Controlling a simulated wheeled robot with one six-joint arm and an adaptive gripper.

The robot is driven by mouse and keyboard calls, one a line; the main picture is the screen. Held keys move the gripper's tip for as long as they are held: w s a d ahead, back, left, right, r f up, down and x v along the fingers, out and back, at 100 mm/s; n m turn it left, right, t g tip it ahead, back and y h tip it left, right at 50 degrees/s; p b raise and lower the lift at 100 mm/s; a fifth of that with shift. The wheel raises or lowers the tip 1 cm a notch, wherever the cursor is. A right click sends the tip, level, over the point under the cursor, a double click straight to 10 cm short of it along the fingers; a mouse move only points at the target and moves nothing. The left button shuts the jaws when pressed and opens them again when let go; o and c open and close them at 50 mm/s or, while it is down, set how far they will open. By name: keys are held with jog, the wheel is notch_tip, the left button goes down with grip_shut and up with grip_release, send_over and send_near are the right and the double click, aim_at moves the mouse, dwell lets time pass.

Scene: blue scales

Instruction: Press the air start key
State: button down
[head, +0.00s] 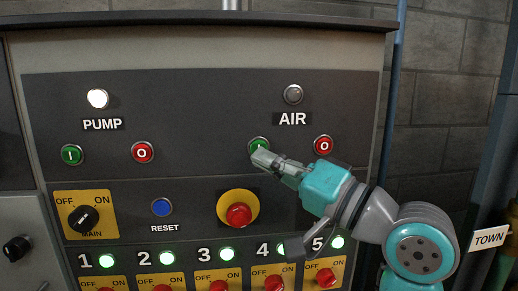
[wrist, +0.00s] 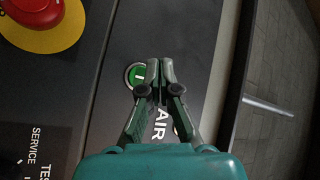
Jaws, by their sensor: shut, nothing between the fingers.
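The air start key is a green round button (head: 258,145) marked with a white line, below the AIR label (head: 292,119) on the dark panel. The air lamp (head: 292,94) above the label is grey and unlit. My gripper (head: 262,157) is shut and empty, its tips over the lower part of the green key in the head view. In the wrist view the green key (wrist: 137,76) shows just left of the shut fingertips (wrist: 160,66), partly covered by them. I cannot tell whether the tips touch it. The red air stop key (head: 323,145) is to the right.
The pump lamp (head: 97,98) is lit white, above a green key (head: 72,154) and a red key (head: 142,152). A blue reset key (head: 161,207) and several numbered switches with green lamps are lower down.

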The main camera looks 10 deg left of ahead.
jog(key=shift+w+a, duration=0.15)
jog(key=shift+w, duration=0.4)
jog(key=shift+w+a, duration=0.15)
jog(key=shift+w, duration=0.4)
jog(key=shift+w+a, duration=0.1)
jog(key=shift+w, duration=0.1)
dwell(0.6)
jog(key=shift+w, duration=0.2)
jog(key=shift+w+a, duration=0.15)
jog(key=shift+w, duration=0.2)
dwell(1.0)
jog(key=shift+s, duration=0.1)
jog(key=shift+s+d, duration=0.25)
jog(key=shift+s, duration=0.4)
jog(key=s, duration=0.2)
jog(key=s+d, duration=0.1)
jog(key=s, duration=0.1)
jog(key=shift+s+d, duration=0.2)
jog(key=shift+s, duration=0.2)
